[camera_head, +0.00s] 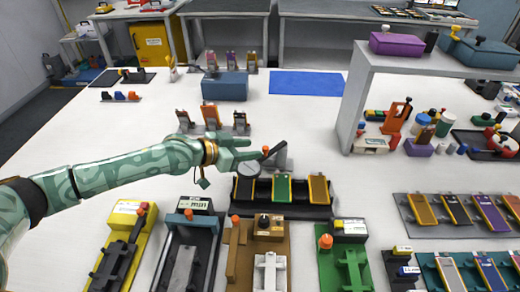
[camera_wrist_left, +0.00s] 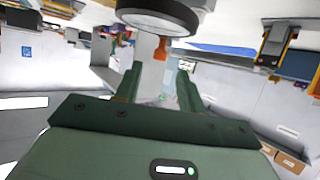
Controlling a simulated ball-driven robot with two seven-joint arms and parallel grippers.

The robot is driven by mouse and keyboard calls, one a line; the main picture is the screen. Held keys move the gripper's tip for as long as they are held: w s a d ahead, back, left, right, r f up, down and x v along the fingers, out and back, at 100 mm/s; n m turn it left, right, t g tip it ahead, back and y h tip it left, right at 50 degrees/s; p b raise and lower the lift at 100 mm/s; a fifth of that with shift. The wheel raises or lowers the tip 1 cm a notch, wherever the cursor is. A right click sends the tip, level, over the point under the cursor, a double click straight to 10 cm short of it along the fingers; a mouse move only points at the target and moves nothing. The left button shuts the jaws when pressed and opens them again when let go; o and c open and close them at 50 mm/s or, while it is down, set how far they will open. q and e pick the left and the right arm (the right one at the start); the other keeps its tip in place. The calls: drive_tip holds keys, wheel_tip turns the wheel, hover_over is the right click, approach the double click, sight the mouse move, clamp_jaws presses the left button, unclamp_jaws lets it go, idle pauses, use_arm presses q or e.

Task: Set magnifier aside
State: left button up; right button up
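The magnifier stands on the white table, with its round lens (camera_head: 249,170) beside the tray of cells and its dark arm (camera_head: 277,154) rising at the right. An orange knob (camera_head: 265,150) sits on it. My left gripper (camera_head: 254,148) is open, its fingers pointing right and close to the knob. In the left wrist view the lens rim (camera_wrist_left: 165,20) is large at the top, and the orange knob (camera_wrist_left: 160,48) shows beyond the gap of the open fingers (camera_wrist_left: 160,78). I cannot tell whether they touch it. My right gripper is out of view.
A black tray (camera_head: 290,211) with three coloured cells lies just in front of the magnifier. Yellow, blue, brown and green fixtures line the front. Small stands (camera_head: 212,118) and a blue box (camera_head: 225,85) are behind. A blue mat (camera_head: 308,82) lies bare at the back; a grey shelf (camera_head: 352,100) stands right.

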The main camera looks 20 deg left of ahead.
sight(264, 148)
use_arm(q)
drive_tip(key=b+x, duration=0.1)
drive_tip(key=x, duration=0.3)
drive_tip(key=shift+d, duration=0.1)
clamp_jaws()
